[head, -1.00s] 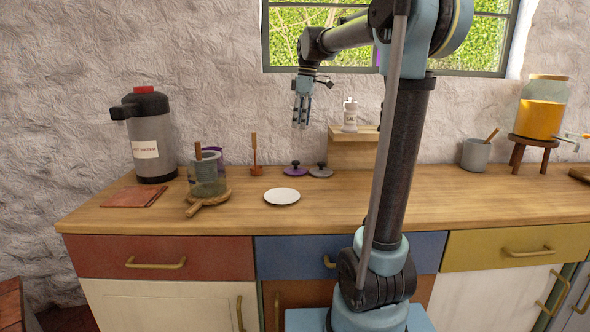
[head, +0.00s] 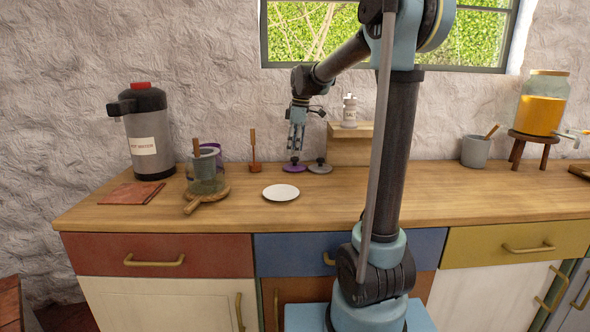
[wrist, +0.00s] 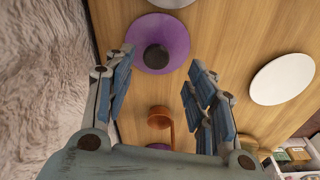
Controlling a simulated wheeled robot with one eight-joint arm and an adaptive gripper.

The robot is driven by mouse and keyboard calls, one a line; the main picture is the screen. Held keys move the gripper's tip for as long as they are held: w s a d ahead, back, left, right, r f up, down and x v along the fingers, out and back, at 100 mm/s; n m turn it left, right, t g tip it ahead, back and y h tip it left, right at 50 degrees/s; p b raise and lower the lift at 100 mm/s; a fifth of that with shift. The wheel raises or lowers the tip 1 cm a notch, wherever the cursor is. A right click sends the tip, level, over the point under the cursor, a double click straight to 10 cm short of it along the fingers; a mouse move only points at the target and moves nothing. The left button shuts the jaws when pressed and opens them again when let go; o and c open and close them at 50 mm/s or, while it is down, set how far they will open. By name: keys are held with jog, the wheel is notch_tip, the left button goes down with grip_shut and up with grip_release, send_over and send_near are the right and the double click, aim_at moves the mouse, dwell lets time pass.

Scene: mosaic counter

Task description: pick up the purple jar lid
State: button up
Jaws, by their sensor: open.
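The purple jar lid (head: 294,167) lies flat on the wooden counter near the wall. In the wrist view the purple jar lid (wrist: 165,42) shows as a purple disc with a dark round knob. My gripper (head: 296,152) is just above it in the head view, pointing down. In the wrist view my gripper (wrist: 160,75) is open and empty, with its two fingers spread apart and the lid beyond the fingertips, towards the top. In the head view the fingertips partly overlap the lid's knob, and I cannot tell whether they touch.
A grey lid (head: 320,168) sits close on the right of the purple one. A small wooden shelf (head: 347,150) with a white bottle (head: 349,112) stands behind it. An orange-brown holder (head: 254,166) is on the left. A white plate (head: 281,192) lies in front.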

aim_at(295, 158)
jog(key=shift+w+f, duration=0.2)
jog(key=shift+f, duration=1.15)
jog(key=shift+w+f, duration=0.15)
jog(key=shift+f, duration=1.15)
jog(key=c, duration=1.2)
